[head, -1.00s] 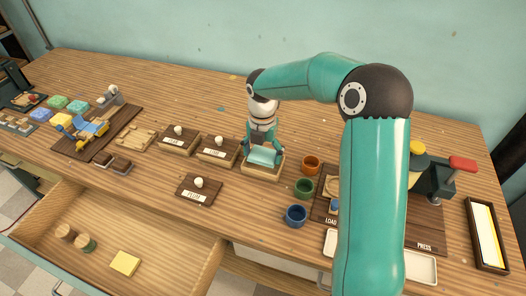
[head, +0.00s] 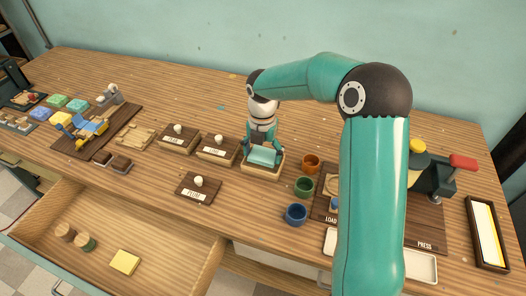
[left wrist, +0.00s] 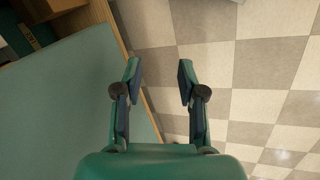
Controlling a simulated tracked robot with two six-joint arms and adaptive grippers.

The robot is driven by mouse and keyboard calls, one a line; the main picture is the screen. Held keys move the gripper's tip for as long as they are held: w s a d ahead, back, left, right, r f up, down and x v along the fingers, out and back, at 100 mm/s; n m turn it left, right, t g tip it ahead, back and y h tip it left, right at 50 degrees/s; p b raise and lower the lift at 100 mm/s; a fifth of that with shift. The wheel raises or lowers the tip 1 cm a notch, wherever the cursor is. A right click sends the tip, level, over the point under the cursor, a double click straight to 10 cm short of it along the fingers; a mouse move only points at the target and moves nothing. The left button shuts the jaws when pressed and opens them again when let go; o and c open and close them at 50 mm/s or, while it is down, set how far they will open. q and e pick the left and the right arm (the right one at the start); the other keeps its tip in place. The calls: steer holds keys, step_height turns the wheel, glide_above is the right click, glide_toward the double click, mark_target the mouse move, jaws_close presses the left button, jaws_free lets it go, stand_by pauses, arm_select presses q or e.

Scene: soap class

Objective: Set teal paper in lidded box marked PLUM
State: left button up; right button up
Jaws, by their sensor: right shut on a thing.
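The teal paper (head: 265,156) is a folded or rolled piece between the fingers of my right gripper (head: 263,150), which is shut on it. The paper is at the open top of a light wooden box (head: 261,172); I cannot tell if it rests on the bottom. A dark lid with a white knob and a label that seems to read PLUM (head: 198,189) lies on the table in front and to the left of this box. Two lidded boxes stand to its left, one (head: 217,150) and another (head: 178,140); their labels are too small to read. My left gripper (left wrist: 158,75) is open and empty above the tiled floor.
Orange (head: 311,164), green (head: 304,187) and blue (head: 296,214) cups stand right of the open box. A press (head: 438,175) is further right. An open drawer (head: 165,235) holds a yellow block (head: 125,262). The table behind the boxes is clear.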

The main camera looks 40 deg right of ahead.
steer(key=shift+f, duration=0.3)
stand_by(0.5)
steer(key=o, duration=0.6)
steer(key=shift+c, duration=0.2)
steer(key=shift+r, duration=0.1)
steer(key=shift+r+p, duration=2.4)
steer(key=shift+r, duration=0.55)
steer(key=shift+s, duration=0.15)
